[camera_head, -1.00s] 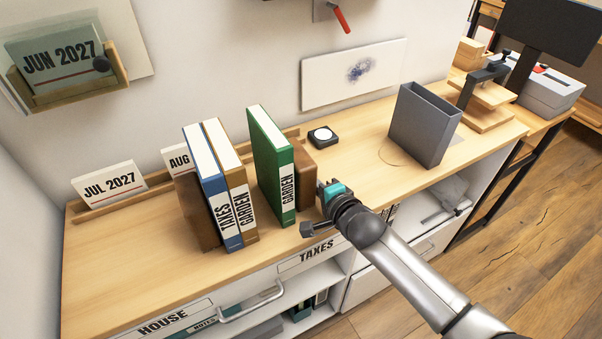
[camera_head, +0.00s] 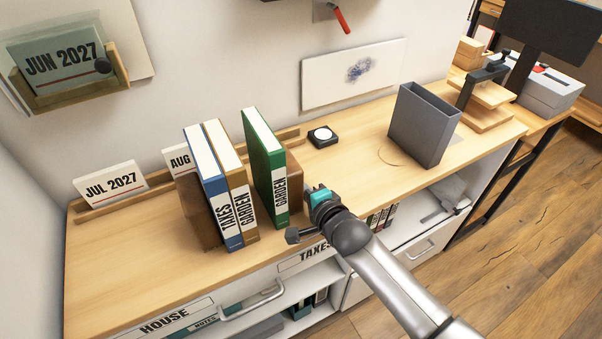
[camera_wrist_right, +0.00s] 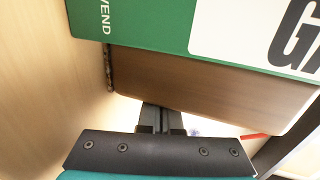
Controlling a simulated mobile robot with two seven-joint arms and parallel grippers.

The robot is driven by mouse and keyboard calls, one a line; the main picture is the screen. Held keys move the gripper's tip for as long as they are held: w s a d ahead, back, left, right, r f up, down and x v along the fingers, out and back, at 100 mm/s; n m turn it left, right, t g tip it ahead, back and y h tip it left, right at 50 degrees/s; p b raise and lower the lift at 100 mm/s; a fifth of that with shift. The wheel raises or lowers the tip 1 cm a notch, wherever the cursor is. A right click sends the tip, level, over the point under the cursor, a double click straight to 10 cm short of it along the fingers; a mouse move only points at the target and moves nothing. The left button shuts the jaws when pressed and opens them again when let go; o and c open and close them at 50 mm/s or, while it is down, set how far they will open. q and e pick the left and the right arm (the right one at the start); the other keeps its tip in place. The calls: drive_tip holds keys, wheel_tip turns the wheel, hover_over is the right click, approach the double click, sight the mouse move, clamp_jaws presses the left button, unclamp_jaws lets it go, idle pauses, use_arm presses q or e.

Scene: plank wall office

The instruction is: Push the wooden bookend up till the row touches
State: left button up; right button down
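The brown wooden bookend (camera_head: 294,180) stands upright against the right face of a green GARDEN binder (camera_head: 268,165). Left of a narrow gap stand a tan GARDEN binder (camera_head: 236,180) and a blue TAXES binder (camera_head: 212,190), side by side. A second brown bookend (camera_head: 197,215) stands at their left. My right gripper (camera_head: 310,192) is at the right side of the wooden bookend. In the right wrist view its dark fingers (camera_wrist_right: 161,115) look shut and empty, with their tips at the bookend's face (camera_wrist_right: 200,85); exact contact is hard to tell. My left gripper is not in view.
Behind the row runs a low wooden rail with calendar cards (camera_head: 110,186). A black round-topped device (camera_head: 323,136) and a grey open bin (camera_head: 424,125) stand to the right. The wooden top (camera_head: 130,260) is clear at the left front.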

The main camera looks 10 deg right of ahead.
sight(304, 198)
drive_tip(key=shift+s+a+p, duration=0.1)
drive_tip(key=shift+s+a, duration=0.15)
drive_tip(key=shift+a, duration=0.45)
drive_tip(key=shift+s+a+p, duration=0.1)
drive_tip(key=shift+s+a, duration=0.15)
drive_tip(key=shift+a, duration=0.45)
drive_tip(key=shift+s+a+p, duration=0.1)
drive_tip(key=shift+s+a, duration=0.15)
drive_tip(key=shift+a, duration=0.45)
drive_tip(key=shift+a, duration=0.1)
drive_tip(key=shift+w+d, duration=0.3)
drive_tip(key=shift+d, duration=0.45)
drive_tip(key=shift+w+d, duration=0.25)
drive_tip(key=shift+d, duration=0.5)
drive_tip(key=p+v, duration=0.4)
drive_tip(key=shift+r+p, duration=0.2)
drive_tip(key=shift+p, duration=0.1)
drive_tip(key=p+v, duration=0.4)
drive_tip(key=v, duration=0.2)
drive_tip(key=shift+f, duration=0.1)
